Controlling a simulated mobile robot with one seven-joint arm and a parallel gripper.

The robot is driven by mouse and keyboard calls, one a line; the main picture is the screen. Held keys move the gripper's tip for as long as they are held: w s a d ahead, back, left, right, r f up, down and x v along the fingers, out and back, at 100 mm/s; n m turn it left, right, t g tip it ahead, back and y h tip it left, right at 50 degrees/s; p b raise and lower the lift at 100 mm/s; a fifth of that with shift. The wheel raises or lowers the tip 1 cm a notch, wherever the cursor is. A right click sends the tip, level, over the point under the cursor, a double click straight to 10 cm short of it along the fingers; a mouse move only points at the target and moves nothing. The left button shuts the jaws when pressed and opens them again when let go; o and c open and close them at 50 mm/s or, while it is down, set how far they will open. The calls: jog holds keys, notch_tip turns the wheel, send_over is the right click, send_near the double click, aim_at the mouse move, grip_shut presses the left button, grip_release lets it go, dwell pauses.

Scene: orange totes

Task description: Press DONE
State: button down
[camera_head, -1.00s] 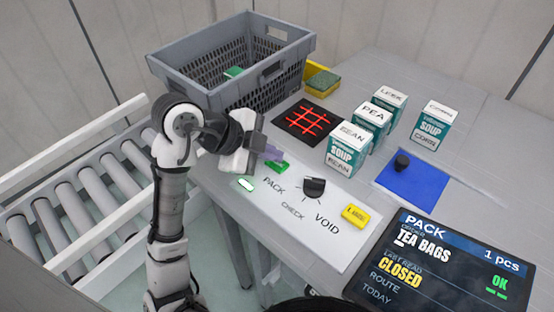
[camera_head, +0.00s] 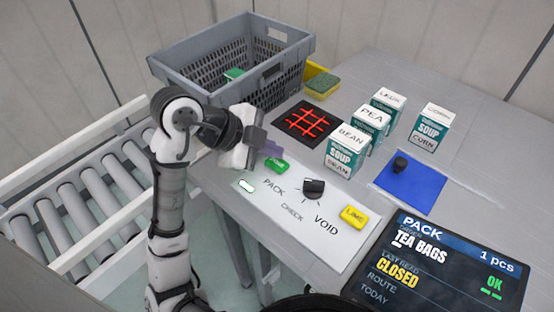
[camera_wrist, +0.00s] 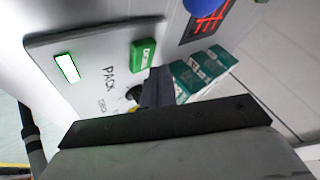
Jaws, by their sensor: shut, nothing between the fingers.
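The green DONE button (camera_head: 277,164) sits on the white control panel (camera_head: 290,232), near its far edge. In the wrist view the green button (camera_wrist: 143,55) shows just above and left of my fingers. My gripper (camera_head: 272,148) is shut and empty, a little above and behind the button in the head view; the button's face is in plain sight. In the wrist view my fingertips (camera_wrist: 158,75) point toward the panel, beside the button. They look apart from it.
The panel also has a lit green-white lamp (camera_head: 246,186), a black knob (camera_head: 314,188) and a yellow button (camera_head: 354,216). A screen (camera_head: 440,262) reads PACK, TEA BAGS, CLOSED, OK. A grey crate (camera_head: 215,92), several soup cartons (camera_head: 347,150) and a blue pad (camera_head: 425,190) stand on the table.

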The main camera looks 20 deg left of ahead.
aim_at(271, 164)
jog(key=shift+r, duration=0.1)
notch_tip(271, 164, up, 5)
jog(key=p, duration=0.3)
jog(key=shift+p, duration=0.3)
dwell(0.6)
